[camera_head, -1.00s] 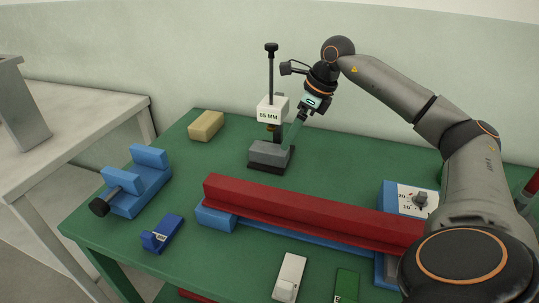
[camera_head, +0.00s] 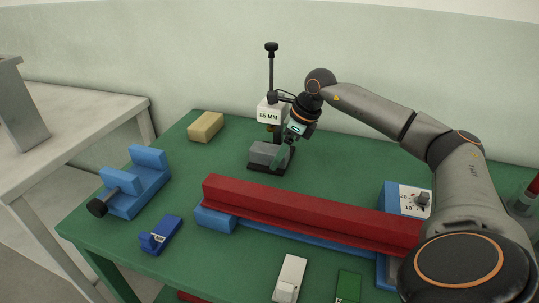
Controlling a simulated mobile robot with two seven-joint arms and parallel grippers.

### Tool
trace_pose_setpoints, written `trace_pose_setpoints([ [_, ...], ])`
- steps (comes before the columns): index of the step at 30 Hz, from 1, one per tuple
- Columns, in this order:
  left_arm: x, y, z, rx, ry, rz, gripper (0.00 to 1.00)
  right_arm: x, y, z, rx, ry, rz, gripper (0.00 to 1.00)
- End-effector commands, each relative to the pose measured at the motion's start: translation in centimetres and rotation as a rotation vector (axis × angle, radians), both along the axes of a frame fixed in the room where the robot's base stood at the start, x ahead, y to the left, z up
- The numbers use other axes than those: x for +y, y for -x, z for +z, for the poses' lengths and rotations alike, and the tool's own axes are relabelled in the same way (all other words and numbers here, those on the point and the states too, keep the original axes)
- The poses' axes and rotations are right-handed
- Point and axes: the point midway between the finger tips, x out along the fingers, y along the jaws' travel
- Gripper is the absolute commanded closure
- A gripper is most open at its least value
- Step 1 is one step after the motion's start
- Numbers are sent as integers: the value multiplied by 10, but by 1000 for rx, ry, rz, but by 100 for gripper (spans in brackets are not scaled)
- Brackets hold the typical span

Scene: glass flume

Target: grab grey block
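The grey block (camera_head: 264,151) sits on the dark base of a gauge stand (camera_head: 271,75) at the back middle of the green table. The block's right end is partly hidden by the fingers. My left gripper is not in view.
A white gauge head (camera_head: 269,113) hangs above the block, close to my wrist. A long red bar (camera_head: 300,212) lies in front. A tan block (camera_head: 206,127) and a blue vise (camera_head: 137,185) are to the left. A blue box with a dial (camera_head: 393,197) stands right.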

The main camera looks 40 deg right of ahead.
Motion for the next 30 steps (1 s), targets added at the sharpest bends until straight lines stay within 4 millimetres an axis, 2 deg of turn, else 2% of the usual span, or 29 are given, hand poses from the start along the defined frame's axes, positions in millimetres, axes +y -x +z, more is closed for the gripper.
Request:
trace_pose_setpoints([
  [2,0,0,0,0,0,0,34,0,0,0,0,0,0,23],
  [22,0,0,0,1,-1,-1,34,0,0,1,-1,0,0,98],
  [30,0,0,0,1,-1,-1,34,0,-1,2,-5,-1,-1,100],
])
